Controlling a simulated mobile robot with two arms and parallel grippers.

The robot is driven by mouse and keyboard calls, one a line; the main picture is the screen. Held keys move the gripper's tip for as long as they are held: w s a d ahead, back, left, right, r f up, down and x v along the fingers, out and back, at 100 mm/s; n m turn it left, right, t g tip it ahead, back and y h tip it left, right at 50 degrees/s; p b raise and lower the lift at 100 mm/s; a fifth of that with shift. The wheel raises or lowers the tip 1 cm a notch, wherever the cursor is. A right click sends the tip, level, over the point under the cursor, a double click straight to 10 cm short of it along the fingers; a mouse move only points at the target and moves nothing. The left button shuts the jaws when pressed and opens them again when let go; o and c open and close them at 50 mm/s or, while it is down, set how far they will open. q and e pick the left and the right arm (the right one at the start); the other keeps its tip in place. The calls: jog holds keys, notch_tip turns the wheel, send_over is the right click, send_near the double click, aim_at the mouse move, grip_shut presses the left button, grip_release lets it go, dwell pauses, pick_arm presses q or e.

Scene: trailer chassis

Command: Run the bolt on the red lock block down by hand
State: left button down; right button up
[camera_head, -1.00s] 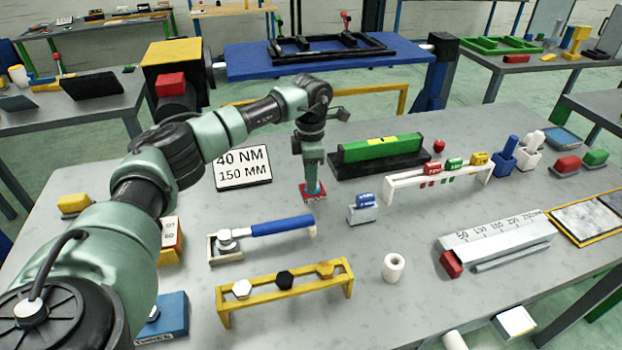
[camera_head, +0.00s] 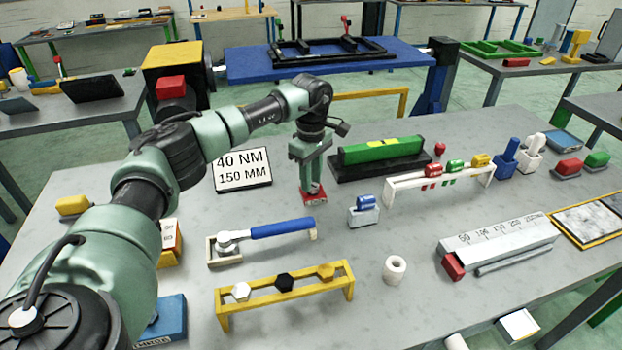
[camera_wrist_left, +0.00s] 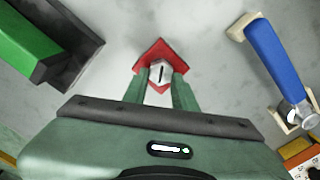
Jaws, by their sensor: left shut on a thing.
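The red lock block (camera_head: 317,194) lies on the grey table (camera_head: 330,245), in front of the level's black base. It also shows in the left wrist view as a red plate (camera_wrist_left: 153,55). A silver bolt head (camera_wrist_left: 160,72) with a dark line across it stands on the block. My left gripper (camera_head: 312,186) points straight down over the block. In the left wrist view its fingers (camera_wrist_left: 160,80) sit on both sides of the bolt head and are shut on it. The bolt's shank and thread are hidden. My right gripper is not in view.
A blue-handled wrench (camera_head: 283,226) lies in front of the block. A green level (camera_head: 383,150) on a black base stands behind, to the right. A small blue-topped block (camera_head: 366,203) is at the right. A "40 NM 150 MM" sign (camera_head: 243,168) stands at the left.

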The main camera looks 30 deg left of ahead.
pick_arm(q)
jog(key=shift+w+a+r+m, duration=0.1)
jog(key=shift+w+r+m, duration=0.1)
jog(key=shift+r+m, duration=0.15)
dwell(0.3)
jog(key=c, duration=1.1)
grip_release()
jog(key=shift+s+f, duration=0.1)
jog(key=shift+s, duration=0.05)
notch_tip(320, 180, up, 8)
jog(key=shift+f+b, duration=0.15)
jog(key=shift+b, duration=0.55)
jog(key=shift+f, duration=0.1)
